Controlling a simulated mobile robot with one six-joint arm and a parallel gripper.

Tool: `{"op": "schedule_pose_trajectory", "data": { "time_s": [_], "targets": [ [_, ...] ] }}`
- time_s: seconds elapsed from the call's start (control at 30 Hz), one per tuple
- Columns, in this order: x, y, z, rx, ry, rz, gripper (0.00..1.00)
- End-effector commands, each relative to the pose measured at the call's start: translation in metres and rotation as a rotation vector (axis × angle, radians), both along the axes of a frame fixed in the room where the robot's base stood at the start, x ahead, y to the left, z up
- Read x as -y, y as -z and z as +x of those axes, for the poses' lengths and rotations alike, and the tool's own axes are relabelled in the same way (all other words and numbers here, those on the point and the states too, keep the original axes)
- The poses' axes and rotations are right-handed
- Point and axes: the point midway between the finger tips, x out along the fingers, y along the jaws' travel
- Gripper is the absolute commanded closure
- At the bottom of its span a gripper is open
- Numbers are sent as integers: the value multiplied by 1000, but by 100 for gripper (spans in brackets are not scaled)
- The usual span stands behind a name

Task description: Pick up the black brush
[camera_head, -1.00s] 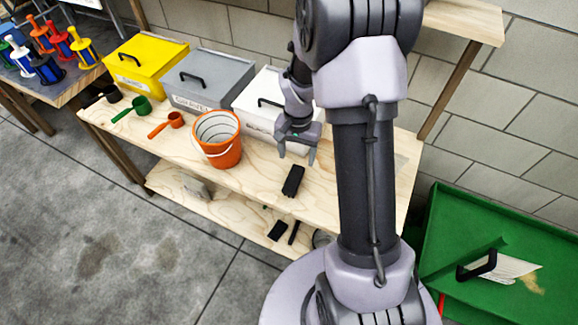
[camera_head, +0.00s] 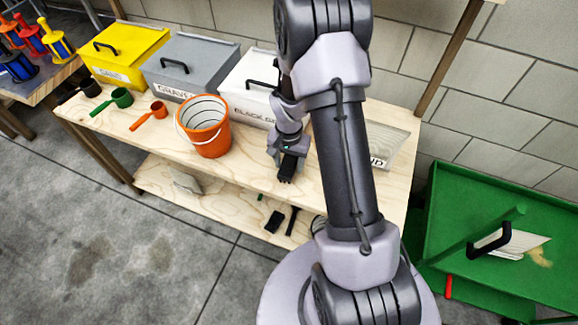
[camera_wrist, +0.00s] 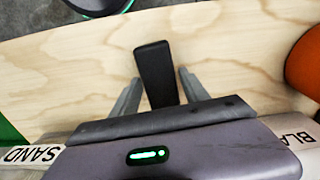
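The black brush (camera_head: 286,172) lies on the upper wooden bench top, in front of the white box and right of the orange bucket. In the wrist view the brush (camera_wrist: 154,72) shows as a dark block lying between the two fingers. My gripper (camera_head: 289,158) is down over it and hides part of it in the head view. In the wrist view my gripper (camera_wrist: 160,77) is open, with one finger on each side of the brush and a visible gap to each. The brush's near end is hidden behind the gripper body.
The orange bucket (camera_head: 205,132) stands close to the left of my gripper. A white box (camera_head: 245,95), a grey box (camera_head: 188,68) and a yellow box (camera_head: 122,52) stand behind. The lower shelf (camera_head: 220,192) holds dark items. A green bin (camera_head: 470,200) is at right.

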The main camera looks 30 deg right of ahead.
Motion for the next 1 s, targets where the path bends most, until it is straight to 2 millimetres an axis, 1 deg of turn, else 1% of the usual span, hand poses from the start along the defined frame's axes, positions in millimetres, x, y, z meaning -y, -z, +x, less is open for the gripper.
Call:
{"op": "schedule_pose_trajectory", "data": {
  "time_s": [0.03,0.23,0.27,0.47,0.57,0.67,0.8,0.93,1.0],
  "targets": [
    [0,0,0,0,0,0,59],
    [0,0,0,0,0,0,98],
    [0,0,0,0,0,0,100],
    [0,-1,0,0,0,0,100],
    [0,-6,0,0,0,0,100],
    [0,-18,0,1,-1,-1,100],
    [0,-41,0,1,0,-1,100],
    [14,-41,-23,-2,4,1,100],
    [23,-42,-39,-2,4,1,100]
  ]
}}
